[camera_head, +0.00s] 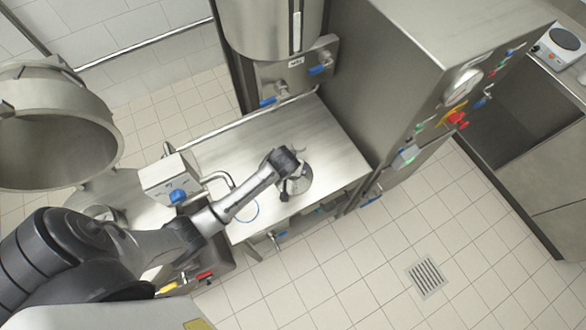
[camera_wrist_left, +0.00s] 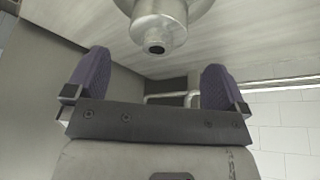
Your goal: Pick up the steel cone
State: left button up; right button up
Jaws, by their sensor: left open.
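The steel cone (camera_head: 302,178) stands on the steel worktable (camera_head: 335,160), partly covered by my left gripper (camera_head: 292,186). In the left wrist view, the cone (camera_wrist_left: 158,27) shows its narrow, round neck with a dark hole, widening to a flange at the top edge of the picture. My left gripper (camera_wrist_left: 155,72) is open, with two purple-padded fingers set wide apart. The neck lies in line with the gap between the fingers, beyond them in the picture, and nothing is held. Whether a finger touches the cone cannot be told. My right gripper is not in view.
A blue ring (camera_head: 243,211) lies on the worktable left of the cone. A steel box with a blue knob (camera_head: 178,196) and a bent pipe stand further left. A tall steel cabinet (camera_head: 395,70) rises at the right, and a steel tank (camera_head: 268,25) stands at the back.

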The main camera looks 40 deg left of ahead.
aim_at(297, 186)
pick_arm(q)
jog(key=shift+b+x, duration=0.35)
jog(key=shift+x, duration=3.95)
jog(key=shift+w+d+r, duration=0.1)
jog(key=shift+w, duration=0.05)
jog(key=shift+c, duration=0.2)
jog(key=c, duration=1.3)
